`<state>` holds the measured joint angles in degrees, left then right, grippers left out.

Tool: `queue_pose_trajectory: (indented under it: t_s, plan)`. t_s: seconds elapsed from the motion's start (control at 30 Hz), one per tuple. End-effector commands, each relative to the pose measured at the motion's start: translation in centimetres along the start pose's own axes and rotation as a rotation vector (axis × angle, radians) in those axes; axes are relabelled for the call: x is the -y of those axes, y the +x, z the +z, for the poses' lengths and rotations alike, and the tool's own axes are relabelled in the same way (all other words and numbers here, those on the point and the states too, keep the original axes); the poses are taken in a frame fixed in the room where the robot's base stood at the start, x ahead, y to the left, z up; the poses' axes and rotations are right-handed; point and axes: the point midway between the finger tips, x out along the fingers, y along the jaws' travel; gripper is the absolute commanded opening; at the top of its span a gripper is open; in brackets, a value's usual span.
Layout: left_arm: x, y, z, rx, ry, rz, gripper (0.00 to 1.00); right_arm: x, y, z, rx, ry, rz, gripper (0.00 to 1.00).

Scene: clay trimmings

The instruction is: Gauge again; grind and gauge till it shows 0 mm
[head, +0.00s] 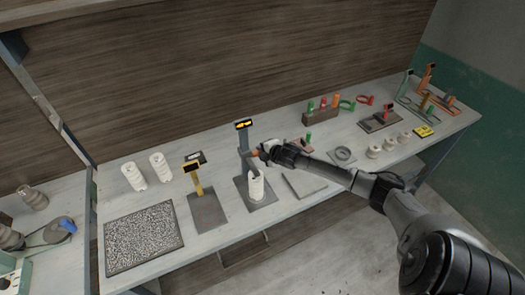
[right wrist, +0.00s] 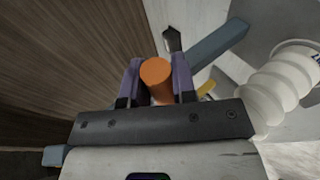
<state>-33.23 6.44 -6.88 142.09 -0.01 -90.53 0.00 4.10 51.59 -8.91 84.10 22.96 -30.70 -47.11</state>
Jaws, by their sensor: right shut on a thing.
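A grey gauge stand (head: 245,150) with a lit yellow display (head: 243,125) stands mid-bench; the reading is too small to make out. A white ribbed part (head: 256,188) stands upright on its base plate (head: 267,199). The ribbed part also shows at the right of the right wrist view (right wrist: 285,85). My right gripper (head: 261,153) is at the gauge's post, above the ribbed part. Its purple fingers (right wrist: 157,82) are shut on an orange cylindrical knob (right wrist: 156,74). A speckled grinding plate (head: 143,239) lies bare at the left. My left gripper is out of view.
A yellow-posted stand (head: 197,181) is left of the grey gauge, with two white ribbed parts (head: 146,171) farther left. A flat grey plate (head: 304,184) lies to the right, under my right arm. Racks of coloured tools (head: 321,116) and several small rings stand farther right.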

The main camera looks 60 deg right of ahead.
Motion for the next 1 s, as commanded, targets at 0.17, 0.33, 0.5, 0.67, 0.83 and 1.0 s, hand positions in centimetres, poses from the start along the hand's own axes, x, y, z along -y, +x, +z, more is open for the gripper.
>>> queue_pose_trajectory:
  t_s: [0.17, 0.33, 0.5, 0.67, 0.83, 1.0]
  plan:
    - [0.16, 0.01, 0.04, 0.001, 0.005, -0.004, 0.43, -0.05, 0.00, -0.03, -0.001, 0.000, 0.002, 0.02]
    - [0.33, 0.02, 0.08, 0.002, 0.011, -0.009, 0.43, -0.04, 0.01, -0.03, -0.001, 0.000, 0.002, 0.02]
    - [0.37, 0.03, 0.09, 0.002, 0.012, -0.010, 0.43, 0.00, 0.02, -0.02, -0.001, 0.000, 0.002, 0.02]
    - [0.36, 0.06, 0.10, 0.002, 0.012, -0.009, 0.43, 0.09, 0.08, -0.01, -0.001, 0.000, 0.001, 0.02]
    - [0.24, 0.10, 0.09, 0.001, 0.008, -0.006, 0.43, 0.25, 0.18, 0.01, -0.001, 0.001, 0.001, 0.02]
    - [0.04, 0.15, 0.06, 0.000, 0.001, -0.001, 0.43, 0.42, 0.29, 0.03, -0.001, 0.001, 0.001, 0.02]
